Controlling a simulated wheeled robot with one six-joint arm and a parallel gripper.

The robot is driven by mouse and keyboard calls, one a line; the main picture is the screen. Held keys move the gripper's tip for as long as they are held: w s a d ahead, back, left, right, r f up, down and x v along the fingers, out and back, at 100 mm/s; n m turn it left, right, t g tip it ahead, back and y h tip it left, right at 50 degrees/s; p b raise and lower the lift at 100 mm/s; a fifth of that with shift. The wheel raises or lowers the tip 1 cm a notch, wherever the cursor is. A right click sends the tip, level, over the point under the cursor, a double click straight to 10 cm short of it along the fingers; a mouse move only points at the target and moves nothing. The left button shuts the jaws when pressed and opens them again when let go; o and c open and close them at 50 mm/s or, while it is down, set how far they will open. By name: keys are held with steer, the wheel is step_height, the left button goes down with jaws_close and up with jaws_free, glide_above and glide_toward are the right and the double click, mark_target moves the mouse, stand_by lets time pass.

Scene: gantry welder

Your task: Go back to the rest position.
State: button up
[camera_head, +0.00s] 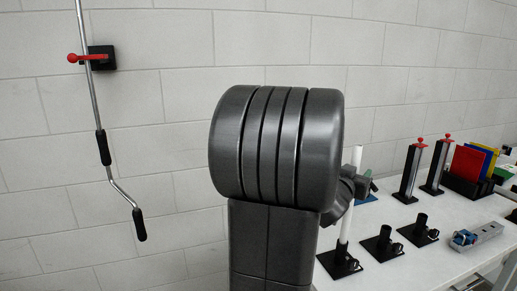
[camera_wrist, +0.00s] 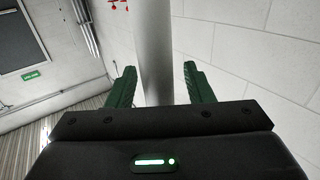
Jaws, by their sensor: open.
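My gripper (camera_wrist: 157,70) shows in the wrist view with its two green fingers wide apart. A pale grey upright tube (camera_wrist: 154,40) rises between or just beyond the fingers, with a gap to each side. Whether it stands inside the jaws or behind them I cannot tell. In the head view my dark arm fills the middle and hides most of what is behind it. A white tube (camera_head: 344,228) stands upright in a black holder (camera_head: 339,264) just right of my arm.
A white table (camera_head: 400,213) on the right carries black holders (camera_head: 382,244), two red-topped posts (camera_head: 412,171), coloured plates (camera_head: 466,164) and a grey tray (camera_head: 487,234). A cranked rod (camera_head: 102,148) hangs by the wall at left. The wrist view shows a door (camera_wrist: 22,45).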

mark_target(356, 149)
step_height(356, 149, up, 8)
steer(key=p, duration=0.5)
steer(key=shift+s+a+p, duration=0.1)
steer(key=shift+s+p, duration=0.05)
steer(key=shift+p, duration=0.25)
steer(key=shift+a, duration=0.1)
